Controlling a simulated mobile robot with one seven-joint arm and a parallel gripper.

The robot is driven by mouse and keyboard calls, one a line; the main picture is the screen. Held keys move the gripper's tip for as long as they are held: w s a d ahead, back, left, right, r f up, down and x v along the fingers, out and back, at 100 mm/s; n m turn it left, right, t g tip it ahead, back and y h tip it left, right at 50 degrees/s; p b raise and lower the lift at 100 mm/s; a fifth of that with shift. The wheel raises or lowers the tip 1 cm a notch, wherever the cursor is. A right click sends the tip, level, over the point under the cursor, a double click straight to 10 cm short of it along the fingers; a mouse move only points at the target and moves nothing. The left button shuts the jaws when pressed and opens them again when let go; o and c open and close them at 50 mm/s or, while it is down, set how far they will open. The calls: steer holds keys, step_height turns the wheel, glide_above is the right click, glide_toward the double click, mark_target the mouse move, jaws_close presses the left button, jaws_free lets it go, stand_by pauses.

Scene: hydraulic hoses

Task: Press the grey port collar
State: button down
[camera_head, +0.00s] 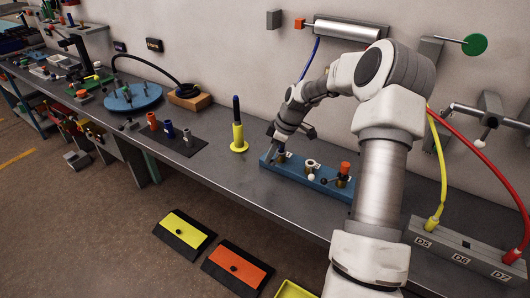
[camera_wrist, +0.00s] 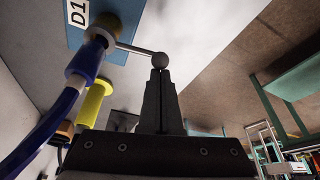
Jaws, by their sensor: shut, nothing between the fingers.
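The blue port block (camera_head: 268,163) lies on the bench in the head view; its D1 end (camera_wrist: 78,40) shows in the wrist view. There a port carries a blue hose end (camera_wrist: 84,62) and a brassy collar (camera_wrist: 105,30). A thin rod runs from this collar to a grey ball (camera_wrist: 160,59). My gripper (camera_wrist: 160,72) is shut and empty, its tips at the ball, touching or nearly touching it. In the head view my gripper (camera_head: 272,158) is over the block's left end and hides part of that port. I cannot tell if the collar is pushed in.
The middle port (camera_head: 311,165) and the orange-topped port (camera_head: 345,168) stand close by on the block. A yellow stand (camera_head: 238,138) is left of the block. A grey block with yellow and red hoses (camera_head: 462,248) is at right. Bare bench lies in front.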

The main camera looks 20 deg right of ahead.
steer(key=shift+s+d+n+g, duration=0.35)
steer(key=shift+s+n, duration=0.1)
steer(key=shift+n, duration=0.45)
steer(key=shift+w, duration=0.2)
steer(key=shift+w+d, duration=0.2)
steer(key=shift+w, duration=0.45)
steer(key=v, duration=1.7)
steer(key=shift+s+d+p, duration=0.2)
steer(key=shift+d+p, duration=0.1)
steer(key=shift+p, duration=0.1)
steer(key=shift+a+r, duration=0.1)
steer(key=shift+a, duration=0.05)
